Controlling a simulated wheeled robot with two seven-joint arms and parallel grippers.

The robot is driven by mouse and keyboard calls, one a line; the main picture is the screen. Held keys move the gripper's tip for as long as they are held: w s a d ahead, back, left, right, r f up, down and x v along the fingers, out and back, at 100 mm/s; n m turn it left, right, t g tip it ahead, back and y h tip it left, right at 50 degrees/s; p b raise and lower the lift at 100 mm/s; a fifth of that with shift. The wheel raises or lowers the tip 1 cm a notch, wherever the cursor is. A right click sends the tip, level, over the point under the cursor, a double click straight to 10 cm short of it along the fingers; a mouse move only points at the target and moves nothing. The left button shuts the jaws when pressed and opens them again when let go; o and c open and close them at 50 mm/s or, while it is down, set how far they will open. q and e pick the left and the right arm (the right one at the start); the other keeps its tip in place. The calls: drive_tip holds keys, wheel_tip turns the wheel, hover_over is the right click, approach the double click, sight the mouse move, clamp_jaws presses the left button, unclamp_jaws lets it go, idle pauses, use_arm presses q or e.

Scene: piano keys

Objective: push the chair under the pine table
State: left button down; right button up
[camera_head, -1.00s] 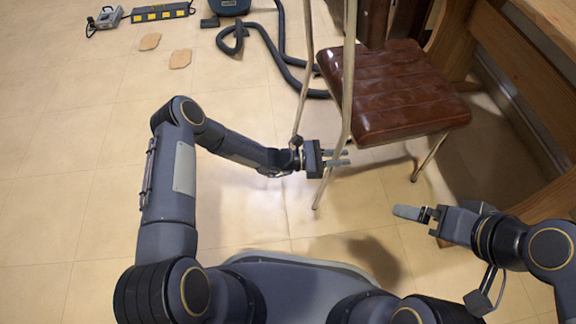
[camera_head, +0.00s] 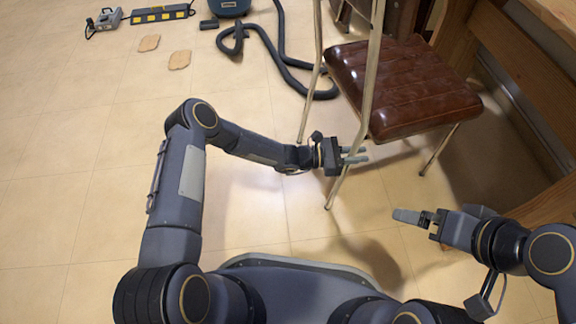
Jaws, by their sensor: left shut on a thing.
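The chair (camera_head: 398,85) has a brown padded seat and a thin pale metal frame. It stands upright on the floor right of the middle, and the top of its backrest is cut off by the frame edge. The pine table (camera_head: 511,56) is at the right, with its top and much of its length out of frame. The chair's seat is close beside the table's wooden support. My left gripper (camera_head: 356,155) is shut on the chair's near back leg, below seat height. My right gripper (camera_head: 407,216) hangs apart from the chair, near the table's lower beam; its finger gap is hidden.
A dark hose (camera_head: 276,55) curves over the floor behind the chair, leading to a dark blue appliance (camera_head: 229,7). Two flat tan pieces (camera_head: 179,60), a yellow-and-black strip (camera_head: 162,14) and a small grey device (camera_head: 105,19) lie at the upper left.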

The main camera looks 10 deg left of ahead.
use_arm(q)
drive_tip(key=c, duration=1)
unclamp_jaws()
drive_tip(key=shift+r, duration=0.1)
drive_tip(key=shift+a, duration=0.1)
drive_tip(key=p+v, duration=0.1)
drive_tip(key=v, duration=0.9)
drive_tip(key=shift+p, duration=0.4)
